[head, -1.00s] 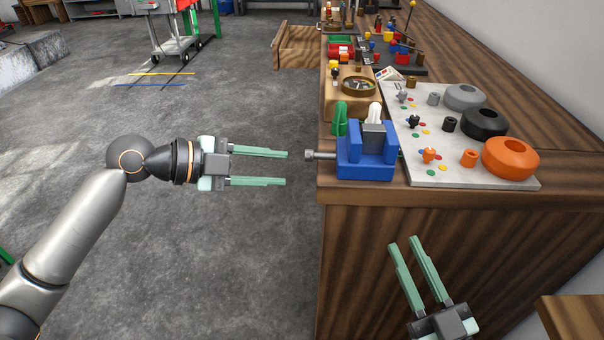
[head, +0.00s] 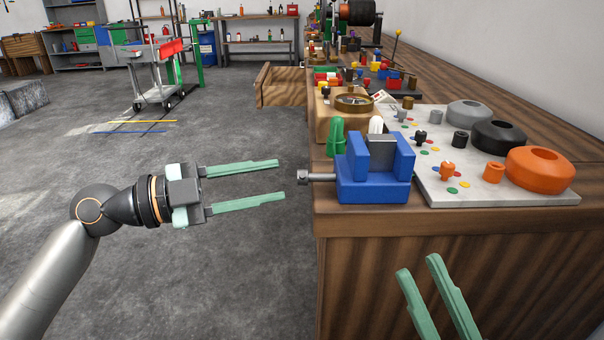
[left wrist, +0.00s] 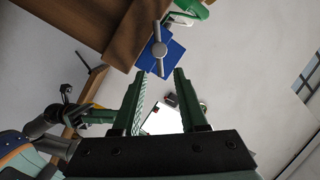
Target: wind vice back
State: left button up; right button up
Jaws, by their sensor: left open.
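The blue vice (head: 372,174) stands on the near left corner of the wooden bench, with a grey block (head: 381,151) between its jaws. Its screw and handle (head: 306,177) stick out to the left past the bench edge. My left gripper (head: 282,180) is open and empty just left of the handle, apart from it. In the left wrist view the handle bar (left wrist: 158,48) shows ahead of the open fingers (left wrist: 158,90), with the blue vice (left wrist: 172,55) behind it. My right gripper (head: 420,268) is in front of the bench, its fingers apart and empty.
A grey board (head: 480,199) with orange, black and grey round parts lies right of the vice. A green rounded piece (head: 336,136) and a white one stand behind the vice. An open drawer (head: 282,86) juts left farther back.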

aim_at(299, 176)
pick_arm(q)
jog(key=x, duration=0.6)
jog(key=shift+c, duration=0.3)
grip_shut()
